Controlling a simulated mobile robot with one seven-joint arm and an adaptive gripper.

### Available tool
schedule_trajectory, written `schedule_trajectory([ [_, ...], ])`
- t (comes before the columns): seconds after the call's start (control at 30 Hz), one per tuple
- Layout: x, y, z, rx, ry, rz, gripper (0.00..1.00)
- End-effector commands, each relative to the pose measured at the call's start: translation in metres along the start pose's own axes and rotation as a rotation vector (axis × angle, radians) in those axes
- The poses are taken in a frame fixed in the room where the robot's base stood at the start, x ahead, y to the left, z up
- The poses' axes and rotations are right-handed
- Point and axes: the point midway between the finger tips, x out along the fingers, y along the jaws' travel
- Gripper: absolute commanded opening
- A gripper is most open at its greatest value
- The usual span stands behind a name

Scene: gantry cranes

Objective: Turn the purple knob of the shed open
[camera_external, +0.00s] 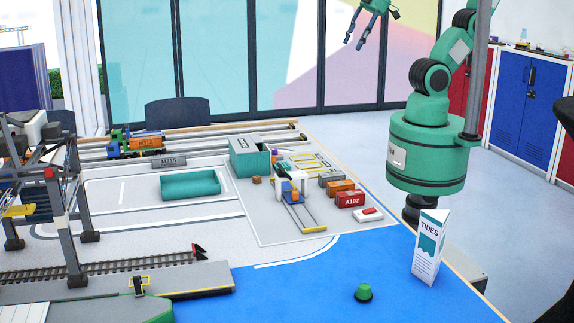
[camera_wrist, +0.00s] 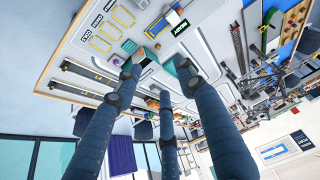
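The shed (camera_external: 249,157) is a teal box with a pale grey roof, standing on the tabletop harbour model in the external view. A small purple spot (camera_external: 274,157) shows at its right side. It may be the knob, but it is too small to tell how it is turned. My gripper (camera_external: 369,26) hangs in the air beyond the table and to the upper right of the shed, well apart from it. Its three fingers are spread and empty.
Several small containers, including a red one (camera_external: 350,199), stand right of the shed. A small crane (camera_external: 291,187) stands in front of it. A teal block (camera_external: 190,185) lies to its left. Large gantry legs (camera_external: 72,240) rise at left.

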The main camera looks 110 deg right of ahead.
Motion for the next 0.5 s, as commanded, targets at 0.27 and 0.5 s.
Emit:
schedule_trajectory([
  [0.27, 0.044, 0.034, -0.041, -0.047, -0.081, 0.026, 0.40],
  [0.5, 0.096, 0.074, -0.072, -0.097, -0.155, 0.036, 0.40],
])
